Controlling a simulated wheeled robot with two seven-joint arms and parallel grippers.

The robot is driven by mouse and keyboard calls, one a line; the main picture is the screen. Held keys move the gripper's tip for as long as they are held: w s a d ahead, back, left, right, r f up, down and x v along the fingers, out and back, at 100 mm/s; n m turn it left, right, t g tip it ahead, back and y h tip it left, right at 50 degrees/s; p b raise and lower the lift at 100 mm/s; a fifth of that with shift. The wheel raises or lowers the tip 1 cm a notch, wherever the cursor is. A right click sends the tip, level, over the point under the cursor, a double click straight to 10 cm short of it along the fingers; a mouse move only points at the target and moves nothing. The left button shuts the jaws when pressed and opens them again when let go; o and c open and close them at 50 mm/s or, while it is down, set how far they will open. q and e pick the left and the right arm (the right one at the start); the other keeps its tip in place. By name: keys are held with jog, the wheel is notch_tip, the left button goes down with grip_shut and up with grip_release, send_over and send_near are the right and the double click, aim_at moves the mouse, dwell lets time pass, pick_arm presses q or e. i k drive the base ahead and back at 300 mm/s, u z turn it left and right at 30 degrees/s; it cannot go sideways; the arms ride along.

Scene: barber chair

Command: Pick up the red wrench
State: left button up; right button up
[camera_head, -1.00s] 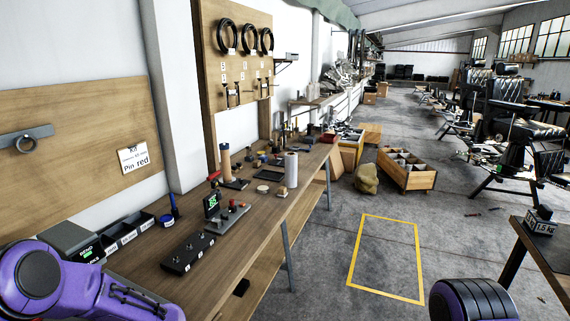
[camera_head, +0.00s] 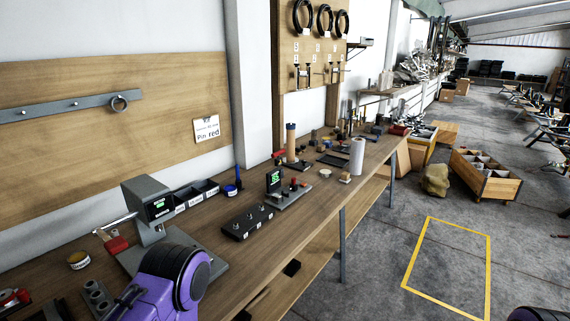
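I cannot make out a red wrench for certain. A red-handled tool with a metal shaft (camera_head: 116,244) is at the grey tester (camera_head: 147,201) on the left of the workbench. A red object (camera_head: 14,298) lies at the bench's far left, cut by the picture's edge; its shape is unclear. A small red item (camera_head: 279,154) shows farther along the bench. My purple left arm reaches over the bench's front left, but its gripper is not in view. Only a dark bit of my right arm shows at the bottom right, without its gripper.
The wooden workbench (camera_head: 290,238) runs along the wall. It carries a black box with knobs (camera_head: 247,222), dark bins (camera_head: 190,196), a white paper roll (camera_head: 357,156) and a round tin (camera_head: 78,260). A divided wooden crate (camera_head: 484,182) stands on the floor. The yellow-marked floor area is empty.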

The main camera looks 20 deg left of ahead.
aim_at(278, 162)
jog(key=z, duration=0.8)
jog(key=i, duration=0.75)
jog(key=z, duration=0.15)
